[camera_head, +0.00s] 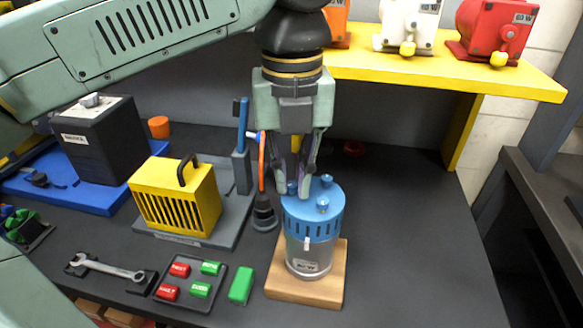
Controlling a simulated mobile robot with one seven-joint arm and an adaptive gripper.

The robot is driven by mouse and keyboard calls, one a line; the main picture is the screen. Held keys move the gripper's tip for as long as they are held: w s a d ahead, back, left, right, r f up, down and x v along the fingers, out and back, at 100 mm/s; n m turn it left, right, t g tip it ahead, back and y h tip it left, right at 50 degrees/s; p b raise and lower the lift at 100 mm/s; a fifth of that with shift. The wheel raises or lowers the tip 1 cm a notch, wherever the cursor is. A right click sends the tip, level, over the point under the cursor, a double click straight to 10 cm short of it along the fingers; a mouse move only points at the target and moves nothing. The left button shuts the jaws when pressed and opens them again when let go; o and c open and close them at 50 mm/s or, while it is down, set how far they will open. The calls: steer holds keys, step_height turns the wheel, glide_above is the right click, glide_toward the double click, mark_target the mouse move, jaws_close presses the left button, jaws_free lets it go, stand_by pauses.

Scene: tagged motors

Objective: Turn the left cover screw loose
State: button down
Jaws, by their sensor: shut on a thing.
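A motor with a blue slotted cover (313,222) and a silver body (310,256) stands upright on a wooden block (275,284). Small blue screws stick up from the cover top. The left cover screw (291,187) is at the cover's left edge, partly hidden by my fingers. Another screw (322,206) is at the front and a further one (326,181) at the right rear; both are clear of my gripper. My gripper (298,187) points down from above, its fingertips shut on the left cover screw. The exact contact is partly hidden.
A stand with an orange-and-blue upright (241,150) and a yellow slotted box (177,198) are left of the motor. A button panel (190,282), green block (241,285) and wrench (107,266) lie front left. A yellow shelf (440,75) with motors is behind. Table right is clear.

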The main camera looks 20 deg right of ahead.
mark_target(292, 184)
steer(key=n, duration=0.6)
steer(key=shift+s+f+n+p, duration=0.1)
steer(key=shift+f+n+p, duration=0.05)
steer(key=shift+n+p, duration=0.2)
steer(key=n, duration=0.4)
steer(key=shift+n, duration=0.65)
steer(key=c, duration=1.6)
jaws_free()
step_height(292, 184, up, 8)
steer(key=shift+f, duration=0.15)
